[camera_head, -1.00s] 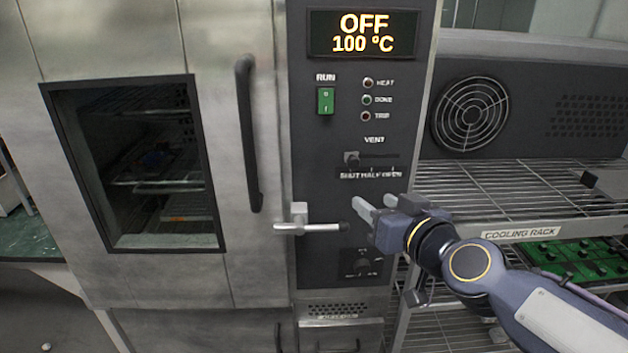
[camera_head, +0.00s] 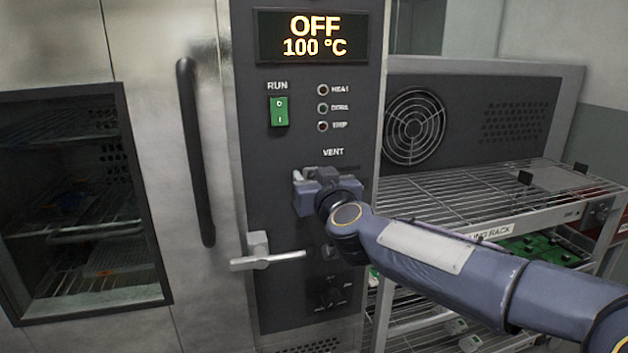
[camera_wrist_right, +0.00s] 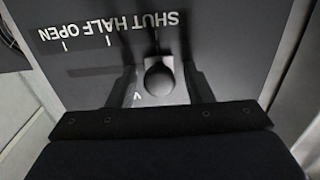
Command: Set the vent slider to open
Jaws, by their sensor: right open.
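The vent slider's dark round knob (camera_wrist_right: 159,77) shows in the right wrist view, in line with the SHUT mark at one end of its scale (camera_wrist_right: 108,32). HALF and OPEN are further left in that picture, which is upside down. My right gripper (camera_wrist_right: 158,84) is open, with one finger on each side of the knob and a visible gap to each. In the head view my right gripper (camera_head: 312,178) is at the panel just below the VENT label (camera_head: 333,152) and hides the knob and scale. My left gripper is not in view.
The control panel has a green RUN switch (camera_head: 279,111) and an OFF, 100 °C display (camera_head: 313,36) above. A door latch lever (camera_head: 266,256) sticks out below left of my gripper, beside a long door handle (camera_head: 196,150). A wire cooling rack (camera_head: 450,205) stands at right.

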